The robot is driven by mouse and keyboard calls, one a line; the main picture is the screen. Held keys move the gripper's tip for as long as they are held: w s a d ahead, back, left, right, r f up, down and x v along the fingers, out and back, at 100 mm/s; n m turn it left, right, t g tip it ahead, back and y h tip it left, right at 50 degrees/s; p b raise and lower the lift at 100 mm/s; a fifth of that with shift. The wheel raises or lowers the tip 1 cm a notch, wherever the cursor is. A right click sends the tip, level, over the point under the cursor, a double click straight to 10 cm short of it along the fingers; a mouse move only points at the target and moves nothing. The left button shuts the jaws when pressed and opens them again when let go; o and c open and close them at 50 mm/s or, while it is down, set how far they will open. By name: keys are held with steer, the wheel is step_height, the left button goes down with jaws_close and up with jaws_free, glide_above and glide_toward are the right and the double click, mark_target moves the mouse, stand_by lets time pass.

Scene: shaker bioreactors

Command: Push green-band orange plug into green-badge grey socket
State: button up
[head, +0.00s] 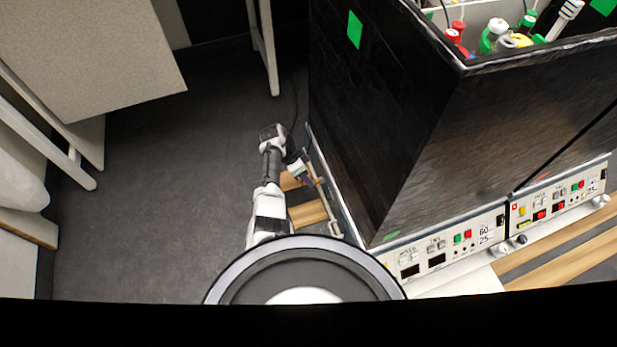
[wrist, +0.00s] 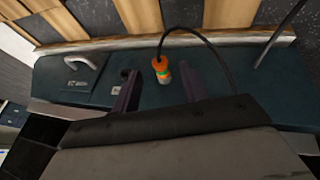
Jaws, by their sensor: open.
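No grey socket with a green badge can be made out. In the head view my gripper (head: 303,170) is beside the black cabinet's left side, and the plug is too small to make out.
The black cabinet (head: 385,110) has green patches and a control panel (head: 440,255). A metal handle (wrist: 88,66) and small labels sit on the side panel left of the plug. Wooden slats (head: 310,213) lie below. Open floor (head: 170,200) is to the left, with a table (head: 85,55) beyond.

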steer(key=p+v, duration=0.2)
steer(key=v, duration=0.9)
steer(key=shift+r, duration=0.1)
